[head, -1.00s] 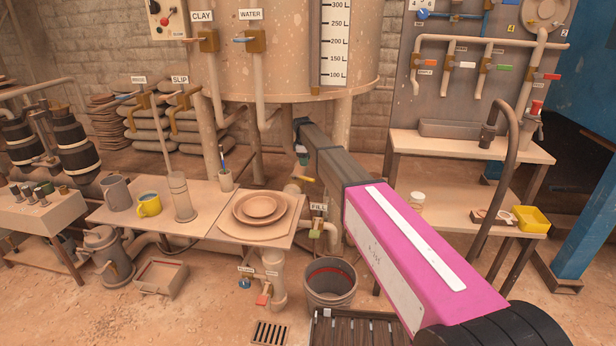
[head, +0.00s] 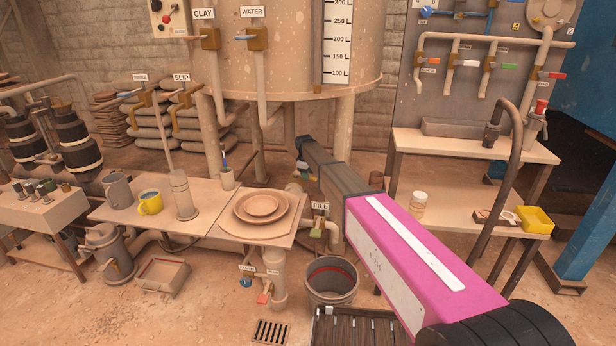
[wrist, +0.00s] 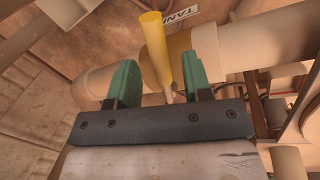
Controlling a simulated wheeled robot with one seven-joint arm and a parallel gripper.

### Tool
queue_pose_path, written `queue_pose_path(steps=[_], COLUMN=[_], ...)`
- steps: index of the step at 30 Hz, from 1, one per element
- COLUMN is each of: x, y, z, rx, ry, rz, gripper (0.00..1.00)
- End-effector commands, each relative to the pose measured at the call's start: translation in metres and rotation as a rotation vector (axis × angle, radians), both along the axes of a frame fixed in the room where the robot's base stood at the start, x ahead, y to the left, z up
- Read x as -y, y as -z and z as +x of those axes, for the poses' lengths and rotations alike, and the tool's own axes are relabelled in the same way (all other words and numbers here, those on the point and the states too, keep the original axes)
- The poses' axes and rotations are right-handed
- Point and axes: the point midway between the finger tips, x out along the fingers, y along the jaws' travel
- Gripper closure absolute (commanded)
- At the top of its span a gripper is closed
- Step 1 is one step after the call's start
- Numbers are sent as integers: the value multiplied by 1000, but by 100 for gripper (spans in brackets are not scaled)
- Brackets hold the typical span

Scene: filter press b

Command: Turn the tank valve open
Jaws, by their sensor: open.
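The tank valve has a yellow handle (wrist: 160,52) that stands up in the wrist view, just below a partly cut-off TANK label (wrist: 181,15). A beige pipe (wrist: 226,45) runs behind it. My gripper (wrist: 159,64) is open, with one green finger on each side of the handle. The handle seems to lie between the fingers, with gaps visible on both sides; its depth relative to them is hard to judge.
A FILL valve (head: 318,228) and a bucket (head: 331,281) are below and to the right of my gripper. A table (head: 240,229) with stacked plates (head: 262,208) stands to the left. A shelf bench (head: 480,148) is to the right. Pipes surround the gripper.

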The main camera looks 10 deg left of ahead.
Motion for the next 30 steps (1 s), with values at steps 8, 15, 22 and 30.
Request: queue_pose_path(steps=[8, 15, 22, 30], x=[1, 1, 1, 0], y=[13, 13, 13, 12], z=[2, 2, 2, -1], rx=[0, 0, 0, -1], ry=[0, 0, 0, 42], rz=[0, 0, 0, 0], gripper=[55, 68, 100, 100])
